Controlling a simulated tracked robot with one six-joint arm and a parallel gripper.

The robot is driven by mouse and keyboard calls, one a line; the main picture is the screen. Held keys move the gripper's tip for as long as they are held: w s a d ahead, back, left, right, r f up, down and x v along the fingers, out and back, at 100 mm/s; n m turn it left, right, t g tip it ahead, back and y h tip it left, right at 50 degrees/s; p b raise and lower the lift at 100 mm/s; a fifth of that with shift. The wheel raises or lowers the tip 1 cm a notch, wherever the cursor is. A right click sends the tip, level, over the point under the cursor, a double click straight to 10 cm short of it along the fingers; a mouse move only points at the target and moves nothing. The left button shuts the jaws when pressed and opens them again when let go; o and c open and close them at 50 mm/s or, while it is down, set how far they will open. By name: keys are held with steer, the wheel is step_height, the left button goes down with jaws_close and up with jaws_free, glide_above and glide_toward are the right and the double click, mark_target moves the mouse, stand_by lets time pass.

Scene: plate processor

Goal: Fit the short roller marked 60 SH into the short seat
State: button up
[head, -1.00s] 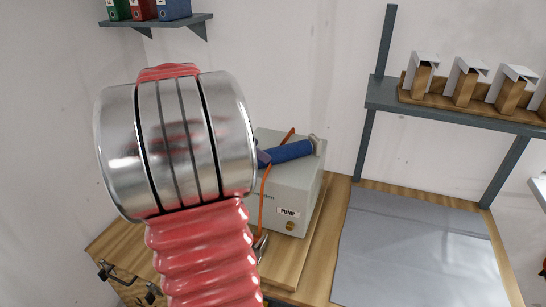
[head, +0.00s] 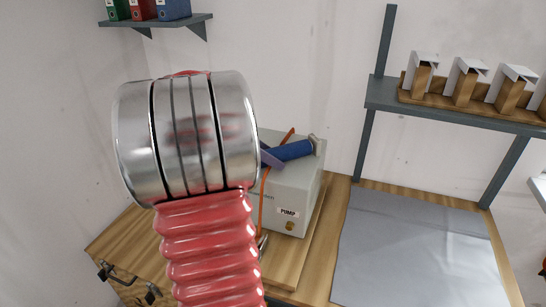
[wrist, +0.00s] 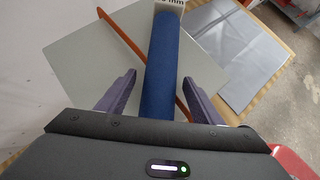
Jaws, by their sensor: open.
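A blue roller (head: 292,150) lies on top of the grey pump box (head: 290,190). In the wrist view the roller (wrist: 161,75) runs lengthwise between the two purple fingers of my gripper (wrist: 159,78), with a gap on both sides. The gripper is open and holds nothing. A pale tag at the roller's far end reads partly "mm"; I cannot read a 60 SH mark. In the head view one finger shows beside the roller's near end, and my red arm hides the rest of the gripper. I cannot make out the short seat.
An orange hose (head: 264,195) runs over the box close to the roller, and crosses beneath it in the wrist view. A grey mat (head: 415,250) lies clear on the bench to the right. Several white-and-wood stands (head: 465,80) sit on a shelf (head: 455,117) above it.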

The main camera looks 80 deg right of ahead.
steer(key=shift+c, duration=0.4)
jaws_close()
stand_by(0.6)
